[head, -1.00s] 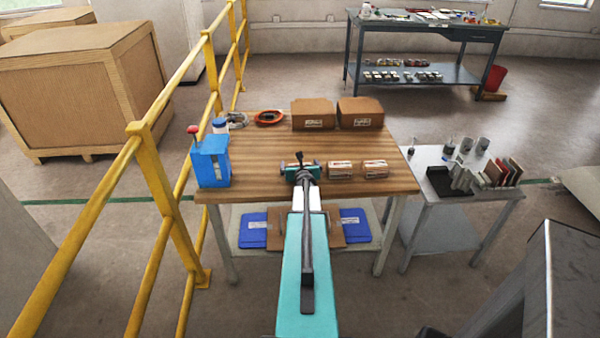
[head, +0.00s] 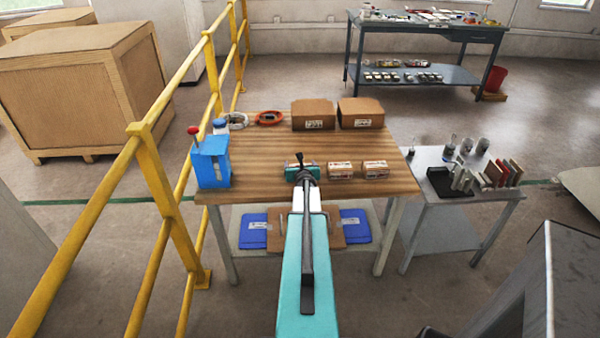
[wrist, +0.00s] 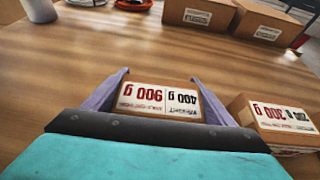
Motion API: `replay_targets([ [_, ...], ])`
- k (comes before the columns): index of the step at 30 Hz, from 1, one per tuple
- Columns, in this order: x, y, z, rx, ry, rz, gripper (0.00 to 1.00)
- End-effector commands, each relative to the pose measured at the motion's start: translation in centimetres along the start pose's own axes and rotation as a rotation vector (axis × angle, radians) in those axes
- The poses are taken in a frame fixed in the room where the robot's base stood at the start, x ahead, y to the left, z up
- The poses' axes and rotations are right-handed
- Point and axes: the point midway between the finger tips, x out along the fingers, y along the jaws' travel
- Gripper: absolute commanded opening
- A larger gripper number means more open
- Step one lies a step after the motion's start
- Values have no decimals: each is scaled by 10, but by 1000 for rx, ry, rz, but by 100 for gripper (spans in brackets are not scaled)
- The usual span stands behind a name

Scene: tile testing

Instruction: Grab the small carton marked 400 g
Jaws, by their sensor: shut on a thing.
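In the wrist view, a small carton (wrist: 158,98) with a white label sits between the fingers of my gripper (wrist: 160,76). Its upside-down label shows 400 g on one half and another weight in red on the other half. My gripper is shut on it, one finger along each side. In the head view my gripper (head: 300,168) is low over the front of the wooden table (head: 250,170), and the arm mostly hides the carton. I cannot tell whether the carton touches the table.
Two similar cartons (head: 340,170) (head: 376,169) stand just right of my gripper; the nearer one also shows in the wrist view (wrist: 278,117). Two larger brown boxes (head: 313,114) (head: 361,112) stand at the back. A blue container (head: 211,163) is at left. The table's middle is clear.

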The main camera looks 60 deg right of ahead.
Motion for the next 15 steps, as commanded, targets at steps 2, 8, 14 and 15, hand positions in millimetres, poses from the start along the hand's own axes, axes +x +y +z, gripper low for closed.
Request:
replay_targets([
  [2,0,0,1,0,-1,-1,43],
  [8,-1,0,2,0,-1,0,43],
  [14,-4,1,10,-1,-1,1,43],
  [15,-5,2,12,-1,-1,1,43],
])
